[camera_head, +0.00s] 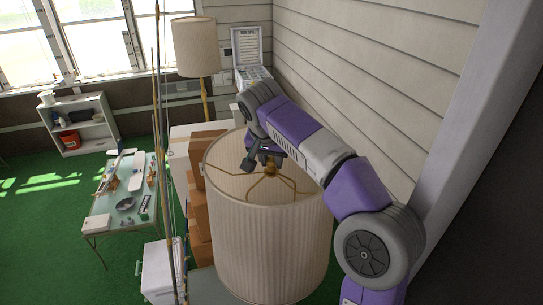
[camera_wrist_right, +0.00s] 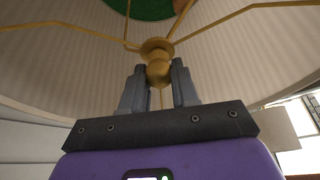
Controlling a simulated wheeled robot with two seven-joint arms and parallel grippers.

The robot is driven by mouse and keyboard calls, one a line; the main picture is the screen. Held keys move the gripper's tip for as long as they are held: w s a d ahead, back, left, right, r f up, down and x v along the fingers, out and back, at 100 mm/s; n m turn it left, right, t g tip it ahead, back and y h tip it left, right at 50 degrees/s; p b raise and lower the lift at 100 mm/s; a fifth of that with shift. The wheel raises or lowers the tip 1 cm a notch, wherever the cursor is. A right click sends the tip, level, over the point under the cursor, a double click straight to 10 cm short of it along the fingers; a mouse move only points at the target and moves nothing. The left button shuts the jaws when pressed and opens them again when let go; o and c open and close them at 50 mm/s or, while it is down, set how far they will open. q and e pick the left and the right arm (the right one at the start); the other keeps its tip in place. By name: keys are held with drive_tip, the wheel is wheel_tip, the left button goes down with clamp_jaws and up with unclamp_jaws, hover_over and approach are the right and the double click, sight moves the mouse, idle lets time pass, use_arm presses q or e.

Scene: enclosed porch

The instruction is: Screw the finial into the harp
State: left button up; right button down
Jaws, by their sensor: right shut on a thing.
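A large cream pleated lampshade (camera_head: 268,250) stands upright in the head view, with thin brass spokes meeting at a hub inside its open top. My right gripper (camera_head: 264,160) reaches into the top of the shade, close to the hub. In the right wrist view, its two fingers (camera_wrist_right: 160,82) are shut on the rounded brass finial (camera_wrist_right: 158,73). The finial lies against or very near the brass hub (camera_wrist_right: 156,47); I cannot tell how far it is seated. The harp is hidden, and its thread cannot be seen. My left gripper is not in view.
Cardboard boxes (camera_head: 199,215) stand left of the shade, with thin upright poles beside them. A worktable (camera_head: 100,222) with tools stands further left. Another lamp (camera_head: 195,45) stands behind. The sided wall (camera_head: 375,75) is close on the right. Green floor is open at far left.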

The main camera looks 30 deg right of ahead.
idle(0.3)
drive_tip(key=shift+m+g+h+p, duration=0.3)
drive_tip(key=shift+m+p, duration=0.3)
drive_tip(key=shift+m, duration=0.9)
drive_tip(key=shift+p, duration=0.3)
drive_tip(key=m+g+p, duration=0.1)
drive_tip(key=m, duration=0.1)
drive_tip(key=shift+m+h, duration=0.3)
drive_tip(key=c, duration=0.8)
unclamp_jaws()
drive_tip(key=shift+o, duration=0.4)
